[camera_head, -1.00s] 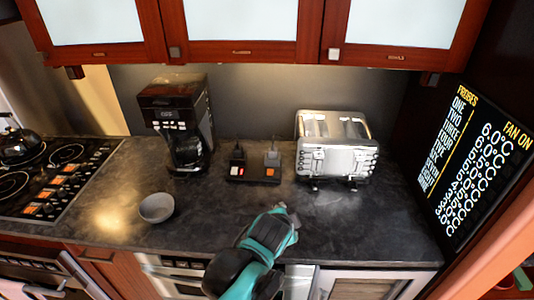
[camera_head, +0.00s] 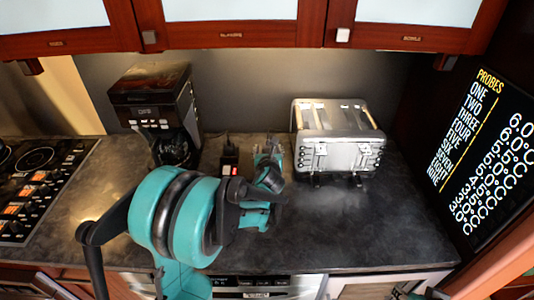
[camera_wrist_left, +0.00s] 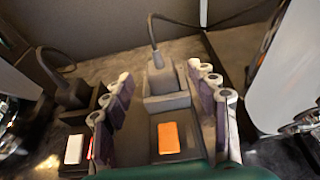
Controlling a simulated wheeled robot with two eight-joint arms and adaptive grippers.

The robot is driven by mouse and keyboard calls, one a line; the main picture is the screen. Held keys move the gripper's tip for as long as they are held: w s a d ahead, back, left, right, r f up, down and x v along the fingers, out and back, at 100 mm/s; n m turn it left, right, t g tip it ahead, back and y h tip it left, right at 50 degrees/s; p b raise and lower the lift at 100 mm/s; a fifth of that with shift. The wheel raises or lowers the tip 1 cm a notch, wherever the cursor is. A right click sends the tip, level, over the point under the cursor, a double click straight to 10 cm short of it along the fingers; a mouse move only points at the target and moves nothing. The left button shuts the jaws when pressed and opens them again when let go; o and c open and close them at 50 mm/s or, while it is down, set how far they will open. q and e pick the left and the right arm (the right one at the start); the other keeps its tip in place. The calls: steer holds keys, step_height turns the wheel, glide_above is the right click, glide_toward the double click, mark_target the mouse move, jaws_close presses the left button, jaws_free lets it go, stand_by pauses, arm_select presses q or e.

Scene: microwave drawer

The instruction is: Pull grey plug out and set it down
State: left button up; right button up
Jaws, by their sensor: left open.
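The grey plug (camera_wrist_left: 160,78) sits upright in its socket on the dark power strip (camera_wrist_left: 150,130) in the left wrist view, its cord rising from the top. An orange switch (camera_wrist_left: 168,138) is in front of it. My left gripper (camera_wrist_left: 163,92) is open, with its fingers on either side of the plug and visible gaps beside it. In the head view my left gripper (camera_head: 268,160) is over the right end of the strip and hides the plug. A dark part at the bottom right edge, likely my right gripper (camera_head: 420,292), is mostly cut off.
A black plug (camera_wrist_left: 70,92) stands in the strip's left socket, near a white switch (camera_wrist_left: 74,148) and a red light. The coffee maker (camera_head: 160,110) is left of the strip and the silver toaster (camera_head: 338,140) is close on the right. The front right counter (camera_head: 350,225) is clear.

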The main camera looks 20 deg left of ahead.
mark_target(268, 148)
arm_select(q)
steer(key=b+x, duration=0.1)
steer(key=x, duration=0.1)
steer(key=b+x, duration=0.1)
steer(key=x, duration=0.2)
steer(key=shift+d+f, duration=0.1)
steer(key=shift+f, duration=0.3)
steer(key=shift+s+r, duration=0.15)
steer(key=shift+c, duration=0.6)
steer(key=c, duration=1.2)
steer(key=shift+r, duration=0.1)
